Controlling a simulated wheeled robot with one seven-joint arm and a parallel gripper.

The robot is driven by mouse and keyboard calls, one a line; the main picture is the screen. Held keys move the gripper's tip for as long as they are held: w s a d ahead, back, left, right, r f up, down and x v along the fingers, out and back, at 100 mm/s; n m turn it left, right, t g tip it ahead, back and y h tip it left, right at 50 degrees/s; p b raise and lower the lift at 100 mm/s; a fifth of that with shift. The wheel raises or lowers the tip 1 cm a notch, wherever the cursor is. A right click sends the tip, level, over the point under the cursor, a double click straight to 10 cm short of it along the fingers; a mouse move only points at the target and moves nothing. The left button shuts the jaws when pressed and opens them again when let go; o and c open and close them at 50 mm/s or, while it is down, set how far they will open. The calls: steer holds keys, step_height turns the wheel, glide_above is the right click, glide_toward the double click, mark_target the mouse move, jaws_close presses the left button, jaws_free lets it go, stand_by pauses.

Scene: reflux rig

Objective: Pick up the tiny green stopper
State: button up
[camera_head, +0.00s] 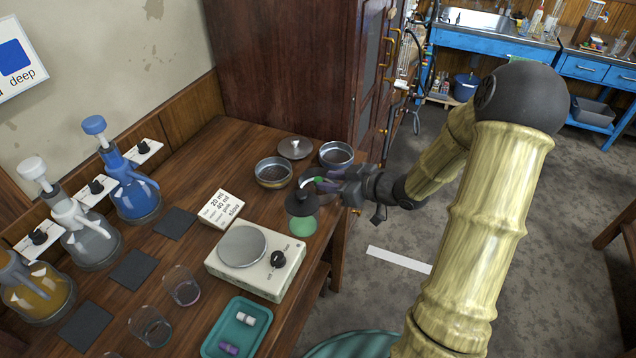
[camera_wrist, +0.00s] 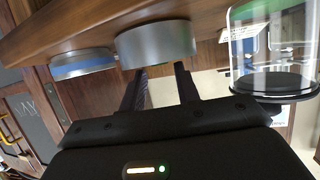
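My gripper (camera_head: 328,182) is over the wooden table's right edge, beside a dark-topped glass vessel (camera_head: 303,222) with green in its lower part. In the wrist view, my gripper's two dark fingers (camera_wrist: 160,88) stand apart with nothing seen between them. A small bright green spot (camera_head: 318,180) shows by the fingertips in the head view. I cannot tell whether it is the green stopper. The teal tray (camera_head: 211,343) holds a white stopper (camera_head: 245,318) and a purple stopper (camera_head: 228,348). No stopper is clearly green.
Two round metal dishes (camera_head: 273,172) (camera_head: 336,155) and a lid (camera_head: 295,147) lie behind my gripper. A hotplate (camera_head: 285,280) and a label card (camera_head: 221,209) stand in front. Glass beakers (camera_head: 181,287) and pump bottles (camera_head: 132,195) are at left. A clear vessel (camera_wrist: 273,55) is close at right in the wrist view.

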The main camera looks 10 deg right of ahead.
mark_target(320, 180)
steer(key=x, duration=0.4)
steer(key=shift+w+a+f, duration=0.2)
steer(key=shift+w+f, duration=0.05)
steer(key=shift+f, duration=0.1)
steer(key=shift+c, duration=0.4)
jaws_close()
